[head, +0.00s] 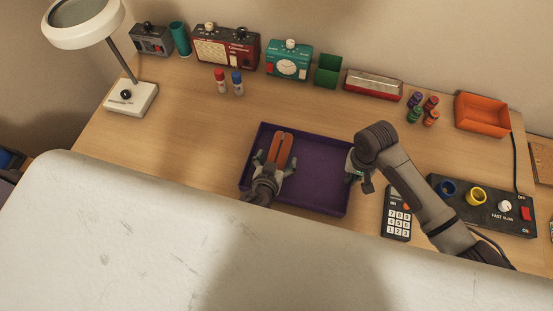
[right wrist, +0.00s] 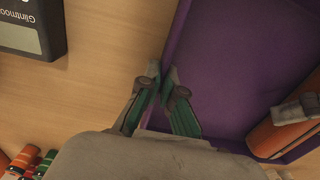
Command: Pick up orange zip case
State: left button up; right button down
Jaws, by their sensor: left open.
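The orange zip case (head: 281,148) lies in the purple tray (head: 325,165), toward its left side, with a dark line along its length. It also shows at the right edge of the right wrist view (right wrist: 285,133). My left gripper (head: 274,162) is open and low over the case, with one finger on each side of it. I cannot tell whether the fingers touch it. My right gripper (right wrist: 160,78) is at the tray's right wall, its green-padded fingertips close together with the thin wall between them.
A calculator (head: 397,213) and a black control box (head: 482,205) stand right of the tray. Red and blue capped bottles (head: 230,83) stand behind it. Radios, a green box (head: 327,70) and an orange bin (head: 482,114) line the back. Bare desk lies left of the tray.

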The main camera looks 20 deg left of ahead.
aim_at(276, 158)
pick_arm(q)
jog(key=c, duration=1.3)
notch_tip(276, 158, up, 10)
jog(key=shift+r, duration=0.1)
pick_arm(e)
jog(key=c, duration=1.2)
grip_release()
jog(key=shift+c, duration=0.2)
jog(key=shift+r, duration=0.1)
notch_tip(276, 158, up, 12)
